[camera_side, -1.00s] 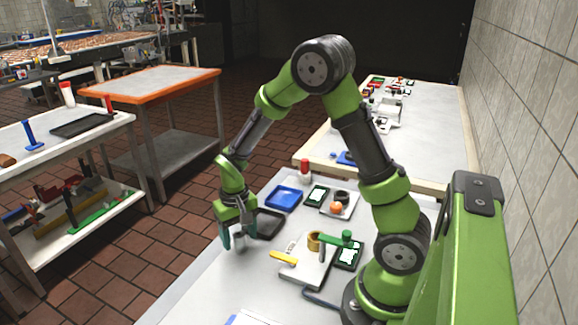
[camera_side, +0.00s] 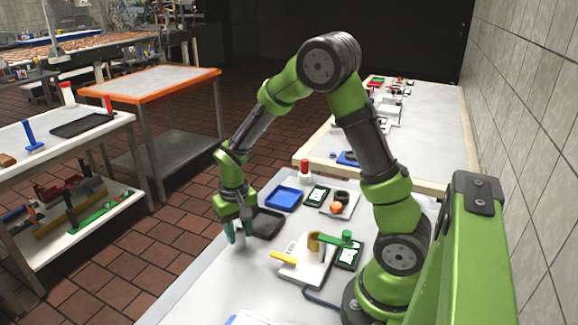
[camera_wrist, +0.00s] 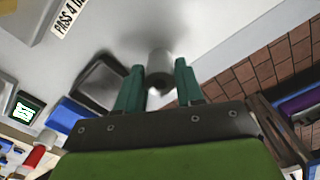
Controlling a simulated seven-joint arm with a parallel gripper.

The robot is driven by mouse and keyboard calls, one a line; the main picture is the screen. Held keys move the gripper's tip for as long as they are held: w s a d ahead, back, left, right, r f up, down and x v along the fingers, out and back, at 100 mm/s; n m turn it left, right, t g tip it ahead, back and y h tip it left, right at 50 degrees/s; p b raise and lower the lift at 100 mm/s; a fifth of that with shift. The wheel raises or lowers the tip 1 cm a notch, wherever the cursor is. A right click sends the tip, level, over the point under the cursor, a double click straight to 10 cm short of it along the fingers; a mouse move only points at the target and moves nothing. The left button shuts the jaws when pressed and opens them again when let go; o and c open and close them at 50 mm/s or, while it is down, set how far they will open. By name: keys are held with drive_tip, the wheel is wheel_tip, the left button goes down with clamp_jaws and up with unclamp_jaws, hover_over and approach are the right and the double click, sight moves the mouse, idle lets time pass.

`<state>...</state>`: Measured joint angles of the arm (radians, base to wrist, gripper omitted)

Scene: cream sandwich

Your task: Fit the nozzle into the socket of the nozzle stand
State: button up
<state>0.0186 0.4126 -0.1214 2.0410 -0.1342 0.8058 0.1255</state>
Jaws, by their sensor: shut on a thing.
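My gripper (camera_side: 238,232) is low over the pale table, fingers down, left of the white board. In the wrist view its two green fingers (camera_wrist: 159,82) are closed on the sides of a grey cylindrical nozzle (camera_wrist: 160,66). A dark round opening shows at the nozzle's near end. The nozzle is mostly hidden in the side view, and I cannot tell whether it touches the table. The white board (camera_side: 298,271) carries a tan cup (camera_side: 314,241) and a green lever (camera_side: 337,238). I cannot tell for certain which part is the nozzle stand's socket.
A black tray (camera_side: 266,223) is close beside my gripper, with a blue tray (camera_side: 284,197) behind it. A yellow bar (camera_side: 283,258) sticks out from the board towards my gripper.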

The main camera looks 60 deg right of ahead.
wheel_tip(320, 180, up, 7)
drive_tip(key=shift+f, duration=0.1)
drive_tip(key=shift+d+r+m, duration=0.3)
drive_tip(key=shift+d+r, duration=0.5)
drive_tip(key=shift+r, duration=0.2)
drive_tip(key=s+d+m, duration=1)
drive_tip(key=s+d, duration=0.5)
drive_tip(key=s, duration=0.1)
drive_tip(key=s+f+m, duration=0.4)
drive_tip(key=s+m, duration=0.3)
drive_tip(key=s, duration=0.2)
drive_tip(key=w+d, duration=0.2)
drive_tip(key=d, duration=0.2)
drive_tip(key=w+d, duration=0.3)
drive_tip(key=d, duration=0.1)
drive_tip(key=w+d+f, duration=0.1)
drive_tip(key=w+d, duration=0.1)
drive_tip(key=d, duration=0.3)
drive_tip(key=shift+w, duration=0.2)
drive_tip(key=shift+f, duration=1.7)
